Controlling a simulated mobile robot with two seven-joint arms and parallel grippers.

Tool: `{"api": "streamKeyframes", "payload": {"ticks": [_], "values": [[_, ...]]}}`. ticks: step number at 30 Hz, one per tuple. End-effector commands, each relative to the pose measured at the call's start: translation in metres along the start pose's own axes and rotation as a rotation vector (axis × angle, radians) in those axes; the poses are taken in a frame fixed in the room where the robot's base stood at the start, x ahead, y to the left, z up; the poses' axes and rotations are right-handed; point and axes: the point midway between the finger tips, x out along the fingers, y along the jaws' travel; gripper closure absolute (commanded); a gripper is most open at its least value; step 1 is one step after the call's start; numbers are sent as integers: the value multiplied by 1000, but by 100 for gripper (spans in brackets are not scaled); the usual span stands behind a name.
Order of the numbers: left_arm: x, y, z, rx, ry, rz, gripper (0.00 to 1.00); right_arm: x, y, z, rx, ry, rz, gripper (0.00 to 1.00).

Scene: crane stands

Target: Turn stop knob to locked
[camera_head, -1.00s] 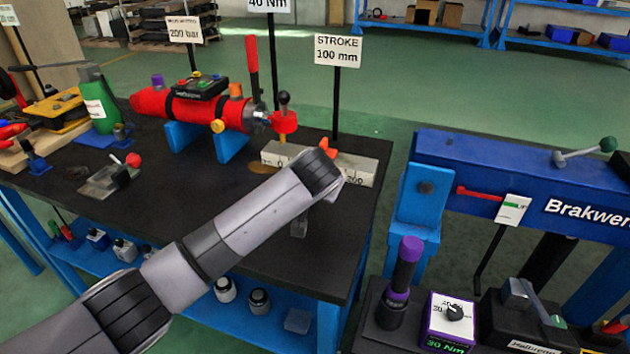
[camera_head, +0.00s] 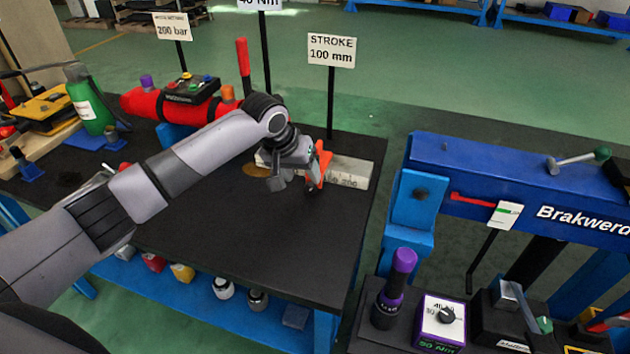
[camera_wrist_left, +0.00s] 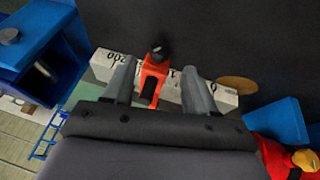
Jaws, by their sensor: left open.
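The orange stop (camera_head: 323,160) sits on a pale ruler bar (camera_head: 352,172) with printed numbers, near the right edge of the black bench. In the left wrist view the stop (camera_wrist_left: 154,74) carries a small black knob (camera_wrist_left: 159,48) on its end. My left gripper (camera_head: 294,180) is at the bar, hiding part of it and of the stop. In the left wrist view my left gripper (camera_wrist_left: 158,66) is open, with one finger on each side of the stop and no clear contact. The knob's lock marking cannot be read. My right gripper is not in view.
A red hydraulic cylinder (camera_head: 142,104) stands behind my left arm. The STROKE 100 mm sign (camera_head: 331,50) rises on a post behind the bar. A blue Brakwerd beam (camera_head: 480,175) stands to the right. The front of the black bench top (camera_head: 270,235) is clear.

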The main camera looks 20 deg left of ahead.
Motion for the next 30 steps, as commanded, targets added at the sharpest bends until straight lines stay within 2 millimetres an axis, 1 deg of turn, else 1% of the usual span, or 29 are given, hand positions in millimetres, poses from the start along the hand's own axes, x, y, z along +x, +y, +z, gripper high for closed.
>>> {"api": "streamKeyframes", "payload": {"ticks": [1,6,12,18,26,27,29,30], "values": [[8,0,1,0,-2,-1,44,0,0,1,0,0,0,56],[31,1,0,1,-1,-1,44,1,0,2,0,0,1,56],[49,1,0,2,0,0,44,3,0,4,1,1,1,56],[57,0,0,1,2,-1,44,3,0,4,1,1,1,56],[57,1,0,2,2,-1,44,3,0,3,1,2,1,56],[57,1,0,2,2,-1,57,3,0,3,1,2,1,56],[57,1,0,2,2,-1,76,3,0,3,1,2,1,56],[57,0,0,2,2,-1,89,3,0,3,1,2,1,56]]}}
